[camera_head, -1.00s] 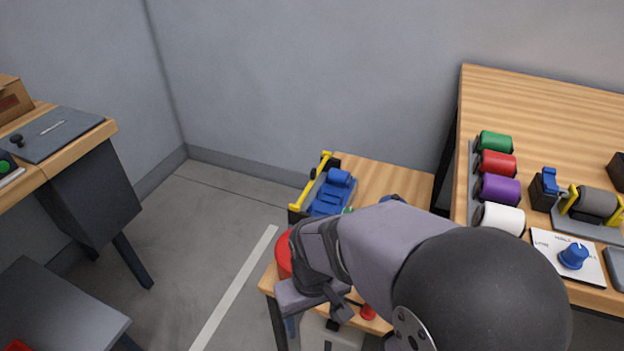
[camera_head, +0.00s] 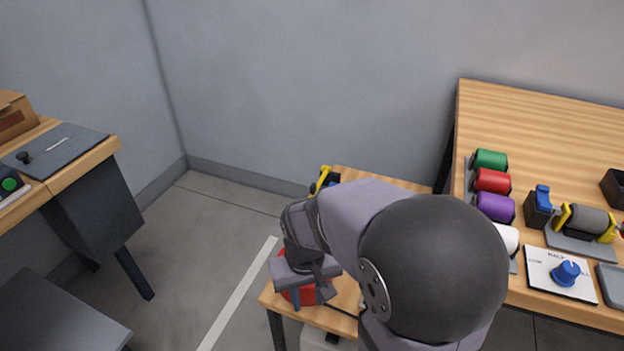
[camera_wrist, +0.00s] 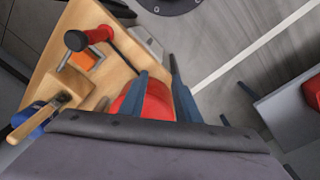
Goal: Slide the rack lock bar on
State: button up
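My gripper (camera_wrist: 157,68) is open, its two blue-grey fingers apart in the wrist view. A round red object (camera_wrist: 155,102) shows between and behind the fingers; it also shows under my gripper in the head view (camera_head: 300,294). I cannot tell whether they touch. A black rod with a red end (camera_wrist: 76,40) lies over the small wooden table in the wrist view, apart from the fingers. A yellow part (camera_head: 324,179) shows at the table's far left in the head view; my arm hides most of its rack. I cannot tell which piece is the lock bar.
The small wooden table (camera_head: 330,318) also carries an orange square (camera_wrist: 84,60) and a wooden block (camera_wrist: 38,117). A larger bench at right holds coloured rollers (camera_head: 492,181) and a blue dial (camera_head: 566,272).

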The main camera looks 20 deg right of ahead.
jog(key=w+d+r+m+t+h+p, duration=0.1)
jog(key=w+d+r+m+p, duration=0.2)
jog(key=w, duration=0.5)
jog(key=w+d+r+m+p, duration=0.1)
jog(key=w+d+r+p, duration=0.3)
jog(key=w, duration=0.5)
jog(key=m+t+h+p, duration=0.2)
jog(key=m+p, duration=0.2)
send_near(313, 185)
jog(key=shift+p+x, duration=0.45)
jog(key=shift+x, duration=3.8)
jog(key=shift+w, duration=0.1)
jog(key=shift+c, duration=0.3)
